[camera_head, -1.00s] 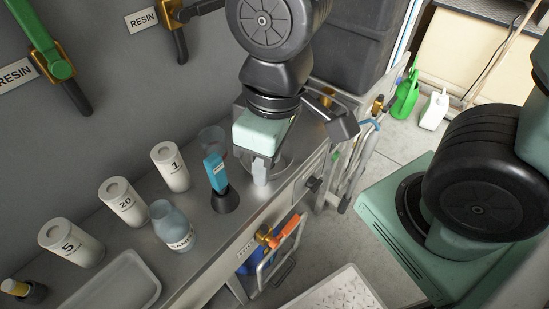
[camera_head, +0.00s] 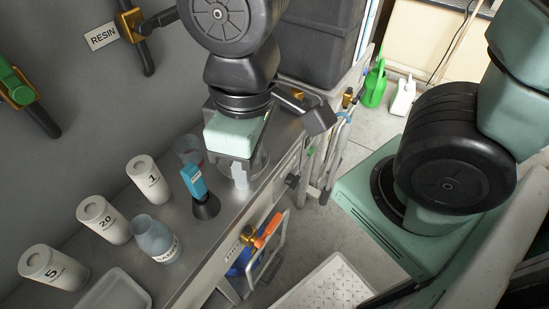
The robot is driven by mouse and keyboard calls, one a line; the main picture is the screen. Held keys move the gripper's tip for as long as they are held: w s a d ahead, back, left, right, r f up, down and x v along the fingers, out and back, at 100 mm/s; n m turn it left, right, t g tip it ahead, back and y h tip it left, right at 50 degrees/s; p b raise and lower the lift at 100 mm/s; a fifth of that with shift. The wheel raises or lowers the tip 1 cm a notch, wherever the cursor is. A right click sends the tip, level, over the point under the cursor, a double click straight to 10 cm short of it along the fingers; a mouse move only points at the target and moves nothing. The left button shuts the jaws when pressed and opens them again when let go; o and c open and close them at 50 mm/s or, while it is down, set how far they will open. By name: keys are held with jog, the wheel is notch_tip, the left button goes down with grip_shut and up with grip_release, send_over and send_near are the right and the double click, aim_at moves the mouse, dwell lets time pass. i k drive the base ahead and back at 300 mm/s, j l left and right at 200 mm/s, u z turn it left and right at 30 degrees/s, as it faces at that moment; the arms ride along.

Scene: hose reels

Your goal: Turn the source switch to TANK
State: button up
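My gripper (camera_head: 240,176) hangs over the metal bench (camera_head: 205,240), below its pale green hand, beside a clear round vessel or basin. Its pale fingers overlap in this view, so I cannot tell whether they are open or shut. A small black knob (camera_head: 292,181) sits on the bench's front face, right of and below the gripper, apart from it. A blue handle (camera_head: 194,180) with a small label rises from a black conical base left of the gripper. No TANK lettering is readable, so I cannot tell which part is the source switch.
White canisters (camera_head: 148,180) and a bluish bottle (camera_head: 155,238) stand left on the bench. An orange-handled valve (camera_head: 268,230) is below the bench front. Wall valves marked RESIN (camera_head: 103,36) are at upper left. A green can (camera_head: 374,84) stands on the floor behind.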

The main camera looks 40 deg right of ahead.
aim_at(292, 180)
jog(key=k+z, duration=0.35)
jog(key=k+j+z, duration=0.1)
jog(key=z, duration=0.25)
jog(key=k+l+z, duration=0.1)
jog(key=k+z, duration=0.25)
jog(key=i, duration=0.1)
